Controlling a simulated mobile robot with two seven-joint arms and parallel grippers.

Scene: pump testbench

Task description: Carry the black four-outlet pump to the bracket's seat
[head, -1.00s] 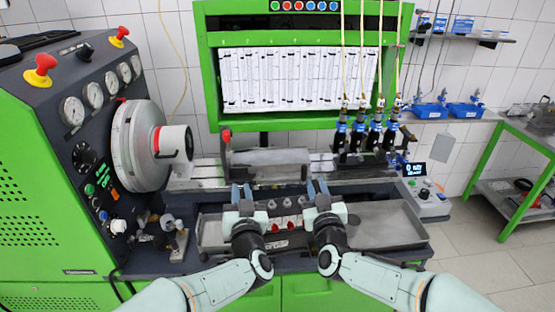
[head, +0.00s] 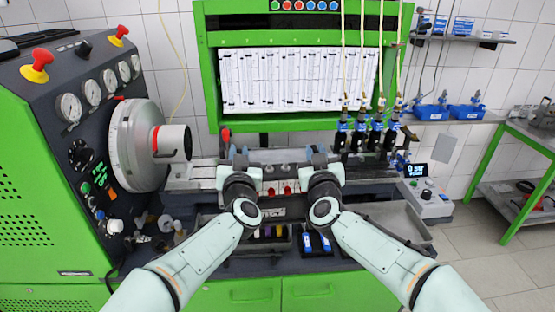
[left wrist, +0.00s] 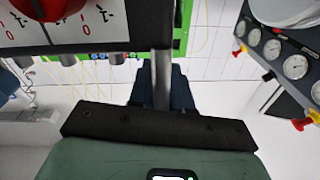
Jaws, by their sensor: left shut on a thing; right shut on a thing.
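The pump (head: 273,188), with red fittings and grey outlets, is between my two grippers, above the near edge of the bench rail. My left gripper (head: 238,155) is shut on its left end. My right gripper (head: 316,155) is shut on its right end. The bracket (head: 265,157) on the rail is mostly hidden behind the pump and grippers; I cannot tell whether the pump touches its seat. In the left wrist view, my left gripper's dark palm bar (left wrist: 160,125) fills the lower middle, and the pump is not clearly recognisable.
A large grey flywheel (head: 135,147) stands left of the rail. Several black injectors (head: 360,138) hang at the right end. A metal tray (head: 400,220) lies in front, with blue-capped items (head: 316,243) beside it. A small display box (head: 428,200) is at the right.

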